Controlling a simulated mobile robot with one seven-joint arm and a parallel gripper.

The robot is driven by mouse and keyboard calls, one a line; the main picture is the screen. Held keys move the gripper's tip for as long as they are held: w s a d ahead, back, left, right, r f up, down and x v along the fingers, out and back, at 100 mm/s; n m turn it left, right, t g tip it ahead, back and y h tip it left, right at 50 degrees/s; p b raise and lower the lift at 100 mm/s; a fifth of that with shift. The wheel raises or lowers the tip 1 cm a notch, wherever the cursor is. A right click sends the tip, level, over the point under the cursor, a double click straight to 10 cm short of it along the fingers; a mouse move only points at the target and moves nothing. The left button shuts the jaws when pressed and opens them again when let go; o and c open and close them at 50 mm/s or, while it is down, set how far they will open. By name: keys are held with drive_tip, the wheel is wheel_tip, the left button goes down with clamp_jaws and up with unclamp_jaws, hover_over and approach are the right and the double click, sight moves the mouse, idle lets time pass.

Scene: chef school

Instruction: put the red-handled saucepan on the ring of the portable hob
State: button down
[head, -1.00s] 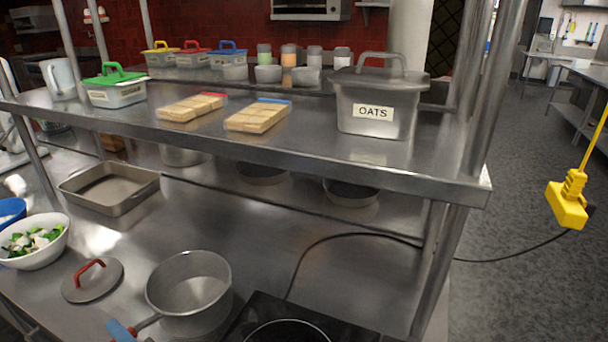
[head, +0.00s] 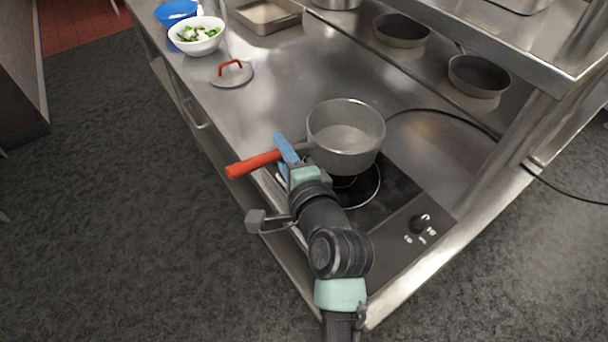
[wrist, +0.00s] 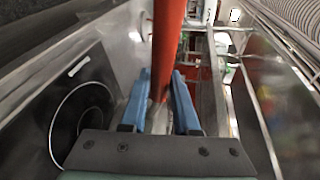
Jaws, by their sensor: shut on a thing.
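The grey saucepan (head: 345,150) with a red handle (head: 252,165) is upright over the rear of the black portable hob (head: 390,217). It hides part of the hob's ring (head: 373,198); the rest of the ring shows in front of it. I cannot tell how far its base is above the hob. My gripper (head: 287,150) has its blue fingers shut on the handle. In the wrist view the red handle (wrist: 168,40) runs between the two fingers (wrist: 160,105), with the ring (wrist: 80,118) to the left.
A red-handled lid (head: 232,77), a white bowl of vegetables (head: 197,38) and a baking tin (head: 265,18) are on the worktop at the left. Round tins (head: 478,78) stand under the shelf (head: 510,45).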

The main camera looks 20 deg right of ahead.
wheel_tip(320, 180, down, 8)
drive_tip(key=b, duration=0.1)
idle(0.4)
drive_tip(key=c, duration=0.7)
unclamp_jaws()
drive_tip(key=shift+f, duration=0.15)
drive_tip(key=shift+o, duration=0.2)
